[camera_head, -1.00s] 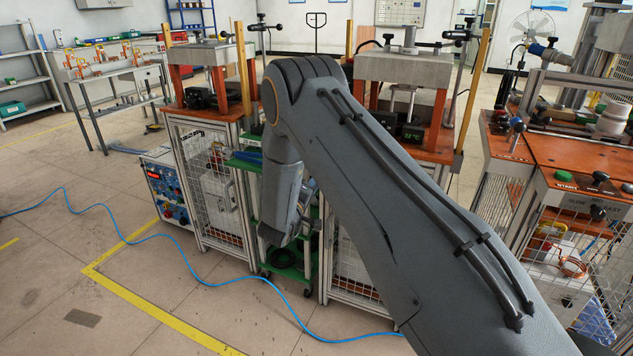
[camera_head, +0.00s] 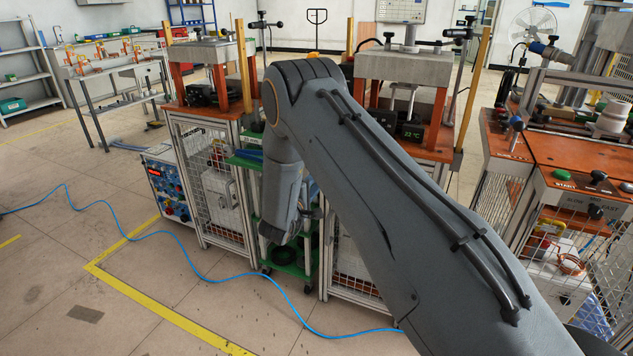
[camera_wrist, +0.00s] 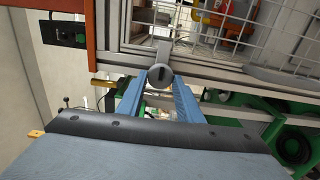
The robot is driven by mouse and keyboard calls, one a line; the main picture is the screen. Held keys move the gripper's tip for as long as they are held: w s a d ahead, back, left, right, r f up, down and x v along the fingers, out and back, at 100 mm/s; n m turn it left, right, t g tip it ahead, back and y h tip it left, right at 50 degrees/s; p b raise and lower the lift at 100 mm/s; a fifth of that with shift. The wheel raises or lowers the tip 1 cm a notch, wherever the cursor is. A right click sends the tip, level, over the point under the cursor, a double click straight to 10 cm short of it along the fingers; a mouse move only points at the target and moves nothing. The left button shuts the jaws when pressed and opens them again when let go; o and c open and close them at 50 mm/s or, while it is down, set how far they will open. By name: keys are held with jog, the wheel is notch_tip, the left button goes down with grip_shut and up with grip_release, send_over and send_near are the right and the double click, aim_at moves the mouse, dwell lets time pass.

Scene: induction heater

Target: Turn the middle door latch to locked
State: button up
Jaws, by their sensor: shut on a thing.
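The door latch (camera_wrist: 160,76) is a round grey knob with a dark slot, on the light metal door frame in the wrist view. My gripper (camera_wrist: 160,84) has two blue fingers, one on each side of the knob. It is shut on the latch, and the fingertips hide the knob's sides. In the head view my arm covers the latch and most of the gripper. The slot runs roughly up and down in the wrist view, tilted a little.
A wire mesh door panel (camera_wrist: 275,35) lies beside the latch. A green cart (camera_head: 290,262) stands between the two heater cabinets. A blue hose (camera_head: 150,237) crosses the floor. Open floor lies at the left. Another orange-topped bench (camera_head: 585,150) stands at the right.

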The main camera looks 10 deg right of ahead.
jog(key=o, duration=1)
jog(key=v, duration=0.8)
jog(key=shift+w, duration=0.1)
